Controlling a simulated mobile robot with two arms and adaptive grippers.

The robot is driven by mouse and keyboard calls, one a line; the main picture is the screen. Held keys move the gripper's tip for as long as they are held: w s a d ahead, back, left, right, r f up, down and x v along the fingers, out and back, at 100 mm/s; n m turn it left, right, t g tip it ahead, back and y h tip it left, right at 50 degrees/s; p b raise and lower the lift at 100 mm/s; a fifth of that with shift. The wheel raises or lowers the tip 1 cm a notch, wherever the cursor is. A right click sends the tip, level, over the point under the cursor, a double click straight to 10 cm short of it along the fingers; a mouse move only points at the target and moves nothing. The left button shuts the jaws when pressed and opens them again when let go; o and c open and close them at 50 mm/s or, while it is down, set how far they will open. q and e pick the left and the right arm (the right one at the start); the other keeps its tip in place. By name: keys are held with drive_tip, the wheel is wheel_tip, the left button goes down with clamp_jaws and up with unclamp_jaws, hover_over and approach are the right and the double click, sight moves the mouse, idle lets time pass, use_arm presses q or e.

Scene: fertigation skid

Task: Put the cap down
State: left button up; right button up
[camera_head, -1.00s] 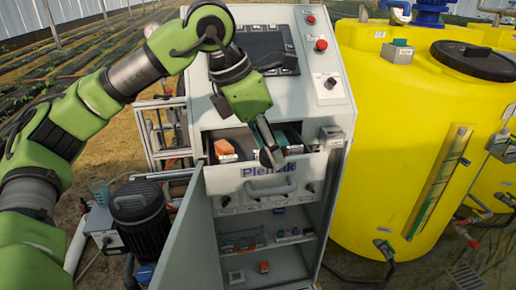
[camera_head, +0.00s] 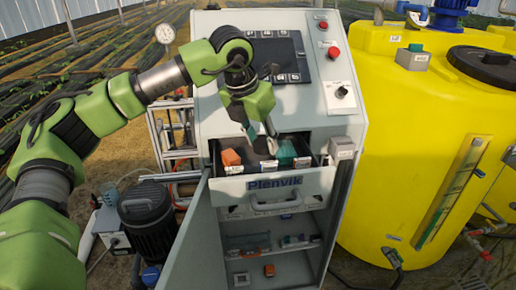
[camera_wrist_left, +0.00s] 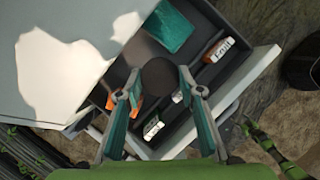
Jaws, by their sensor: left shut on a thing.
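My left gripper (camera_head: 262,136) points down into the open drawer (camera_head: 276,184) of the grey cabinet. In the left wrist view its two fingers (camera_wrist_left: 160,90) are closed on a dark round cap (camera_wrist_left: 159,75). The cap appears over the drawer's inside; I cannot tell whether it touches the bottom. In the head view the cap cannot be made out clearly. The drawer also holds an orange block (camera_head: 230,157), a teal block (camera_head: 286,151) and small labelled boxes. The teal block also shows in the left wrist view (camera_wrist_left: 168,27). My right gripper is out of view.
The cabinet door (camera_head: 196,244) stands open below the drawer. Shelves under it hold small items. A small grey box (camera_head: 342,147) sits at the drawer's right. A yellow tank (camera_head: 400,140) stands to the right, a black canister (camera_head: 146,216) to the left.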

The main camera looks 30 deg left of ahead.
sight(256, 140)
use_arm(q)
drive_tip(key=f, duration=0.1)
drive_tip(key=w+a+f, duration=0.1)
drive_tip(key=a+f+p, duration=0.1)
drive_tip(key=shift+w, duration=0.35)
wheel_tip(256, 140, down, 3)
drive_tip(key=shift+w+a+f+p, duration=0.1)
drive_tip(key=shift+p, duration=0.8)
drive_tip(key=shift+f, duration=0.15)
drive_tip(key=o, duration=1.1)
drive_tip(key=shift+f, duration=0.1)
drive_tip(key=shift+c, duration=0.2)
